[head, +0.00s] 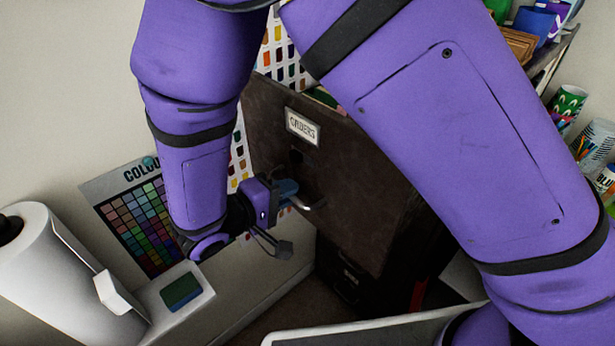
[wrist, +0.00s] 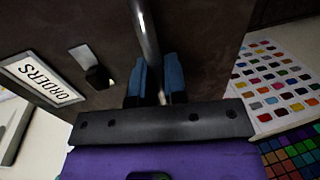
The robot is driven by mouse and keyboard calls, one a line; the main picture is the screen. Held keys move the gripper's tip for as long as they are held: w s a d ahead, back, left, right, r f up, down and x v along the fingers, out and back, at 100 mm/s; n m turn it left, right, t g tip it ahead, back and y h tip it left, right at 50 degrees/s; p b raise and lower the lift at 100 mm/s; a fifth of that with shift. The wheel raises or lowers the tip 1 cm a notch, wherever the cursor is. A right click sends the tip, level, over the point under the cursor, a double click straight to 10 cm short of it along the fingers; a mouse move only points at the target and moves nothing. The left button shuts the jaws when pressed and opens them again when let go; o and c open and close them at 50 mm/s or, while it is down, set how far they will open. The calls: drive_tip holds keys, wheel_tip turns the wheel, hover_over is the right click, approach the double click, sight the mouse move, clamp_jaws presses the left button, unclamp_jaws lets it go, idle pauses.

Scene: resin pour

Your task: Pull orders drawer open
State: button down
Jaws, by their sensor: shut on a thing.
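The orders drawer (head: 350,185) has a dark brown front with a white "ORDERS" label (head: 302,127) and a metal bar handle (head: 319,206). Its front stands out from the darker lower drawer (head: 345,278), and green and pale edges show behind its top rim, so it looks partly open. My gripper (head: 288,188) is at the handle from the left, its blue fingertips shut on it. In the wrist view the handle (wrist: 147,38) runs down between the two blue fingers (wrist: 160,82); the label (wrist: 42,80) shows upside down at left. My arm hides the drawer's right side.
A paper towel roll (head: 45,270) and a white box with a green top (head: 180,290) stand at lower left, near a colour chart (head: 130,210) on the wall. Shelves with cups (head: 568,103) are at right. A pale edge (head: 370,328) crosses the bottom.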

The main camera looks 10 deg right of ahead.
drive_tip(key=shift+f+v, duration=0.25)
drive_tip(key=shift+v, duration=0.95)
drive_tip(key=c, duration=1.2)
unclamp_jaws()
drive_tip(key=shift+a, duration=0.1)
drive_tip(key=v, duration=1)
drive_tip(key=shift+s+a, duration=0.25)
drive_tip(key=shift+a, duration=0.05)
